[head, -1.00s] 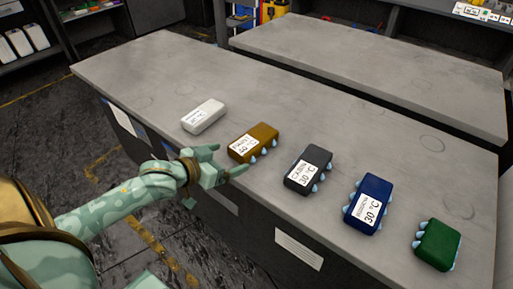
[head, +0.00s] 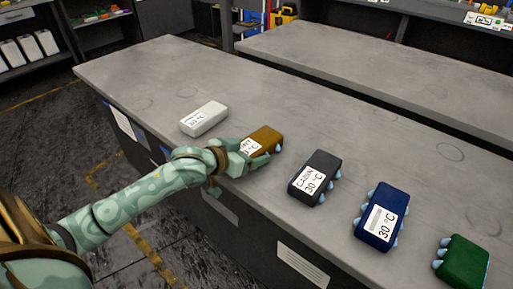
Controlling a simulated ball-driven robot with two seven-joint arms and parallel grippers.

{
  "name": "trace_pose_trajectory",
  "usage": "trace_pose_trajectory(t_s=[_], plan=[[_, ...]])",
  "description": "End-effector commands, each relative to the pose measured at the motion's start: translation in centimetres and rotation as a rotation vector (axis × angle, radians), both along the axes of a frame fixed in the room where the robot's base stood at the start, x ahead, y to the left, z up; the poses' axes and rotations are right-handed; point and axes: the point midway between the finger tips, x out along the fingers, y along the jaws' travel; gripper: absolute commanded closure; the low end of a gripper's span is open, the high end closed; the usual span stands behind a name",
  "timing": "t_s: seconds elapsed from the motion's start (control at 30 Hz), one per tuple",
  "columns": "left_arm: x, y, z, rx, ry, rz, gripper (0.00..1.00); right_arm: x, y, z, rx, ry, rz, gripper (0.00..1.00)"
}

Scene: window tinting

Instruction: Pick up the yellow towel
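The yellow towel (head: 264,138) is a mustard-coloured folded block with a white temperature label and pale blue bumps along its side. It lies on the grey worktop, between the white and black towels. My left gripper (head: 250,152) is at the near left end of the yellow towel, and a finger shows along its near side. The hand covers part of the label. I cannot tell whether the fingers press on the towel. My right gripper is not in view.
On the same worktop (head: 330,125) lie a white towel (head: 204,118), a black towel (head: 319,170), a blue towel (head: 385,206) and a green towel (head: 466,264). The worktop behind the row is clear. A second grey bench (head: 400,75) stands beyond.

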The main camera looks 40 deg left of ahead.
Motion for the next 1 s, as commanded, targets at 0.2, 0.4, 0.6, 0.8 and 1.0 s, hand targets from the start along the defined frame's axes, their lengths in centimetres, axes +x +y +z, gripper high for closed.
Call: trace_pose_trajectory(t_s=[0.2,0.4,0.6,0.8,1.0], plan=[[0.0,0.0,0.0,0.000,-0.001,0.000,0.61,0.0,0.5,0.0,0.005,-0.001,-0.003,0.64],[0.0,0.0,0.1,0.000,-0.001,0.000,0.61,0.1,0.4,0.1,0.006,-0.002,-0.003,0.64],[0.0,0.0,2.0,0.000,-0.006,0.001,0.61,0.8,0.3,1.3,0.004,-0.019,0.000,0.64],[-1.3,-1.2,6.4,-0.004,-0.011,-0.001,0.61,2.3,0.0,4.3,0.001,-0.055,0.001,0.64],[-4.8,-4.5,10.9,-0.006,-0.007,-0.001,0.61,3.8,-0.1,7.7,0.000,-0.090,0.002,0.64]])
